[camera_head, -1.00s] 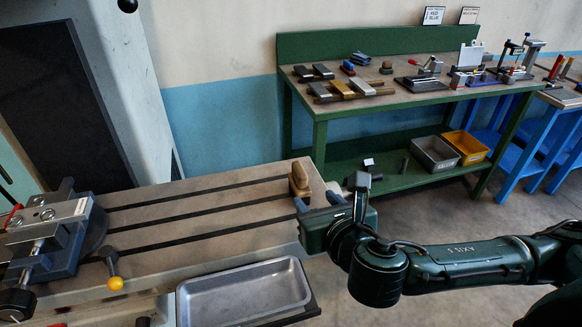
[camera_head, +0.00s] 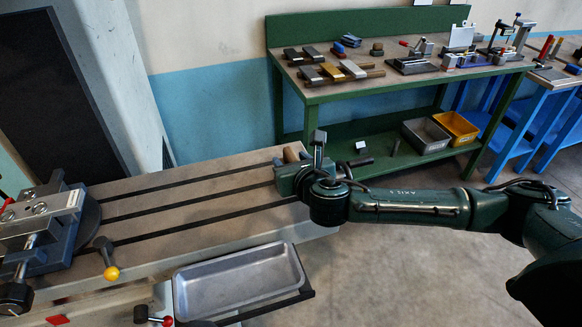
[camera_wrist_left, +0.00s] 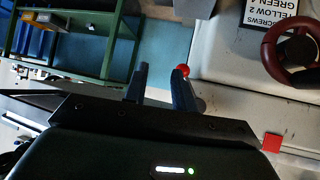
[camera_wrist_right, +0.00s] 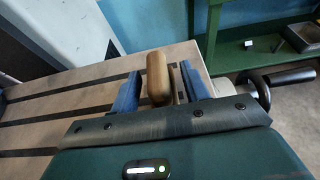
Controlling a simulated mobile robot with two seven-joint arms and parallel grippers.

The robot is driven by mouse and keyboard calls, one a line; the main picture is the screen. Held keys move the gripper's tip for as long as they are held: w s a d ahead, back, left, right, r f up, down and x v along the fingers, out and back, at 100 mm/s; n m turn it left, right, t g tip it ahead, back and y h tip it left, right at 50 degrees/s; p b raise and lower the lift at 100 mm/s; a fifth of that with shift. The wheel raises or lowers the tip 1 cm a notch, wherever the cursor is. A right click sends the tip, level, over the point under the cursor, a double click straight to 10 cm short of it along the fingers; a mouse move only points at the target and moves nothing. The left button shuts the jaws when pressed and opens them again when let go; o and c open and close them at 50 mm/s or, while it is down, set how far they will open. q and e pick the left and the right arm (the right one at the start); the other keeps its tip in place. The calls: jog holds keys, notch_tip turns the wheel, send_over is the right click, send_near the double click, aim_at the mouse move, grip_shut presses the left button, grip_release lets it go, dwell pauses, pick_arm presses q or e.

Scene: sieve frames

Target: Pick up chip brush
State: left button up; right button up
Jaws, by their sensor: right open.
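The chip brush shows as a rounded wooden handle (camera_head: 291,154) at the right end of the slotted machine table, partly hidden behind my right gripper (camera_head: 284,168) in the head view. In the right wrist view the handle (camera_wrist_right: 158,76) stands upright between the two blue fingers of my right gripper (camera_wrist_right: 160,88), which are open with a gap on either side of it. The brush's lower part is hard to make out. My left gripper (camera_wrist_left: 160,88) shows only in the left wrist view, open and empty, with a red knob (camera_wrist_left: 182,71) behind its fingers.
The slotted table (camera_head: 190,195) is mostly clear, with a vise (camera_head: 40,225) at its left. A metal tray (camera_head: 240,281) sits in front. A green workbench (camera_head: 312,95) with tools stands behind. A yellow-knobbed lever (camera_head: 111,272) projects near the vise.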

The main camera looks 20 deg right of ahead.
jog(key=shift+w+f, duration=0.15)
jog(key=shift+w, duration=0.2)
jog(key=c, duration=0.9)
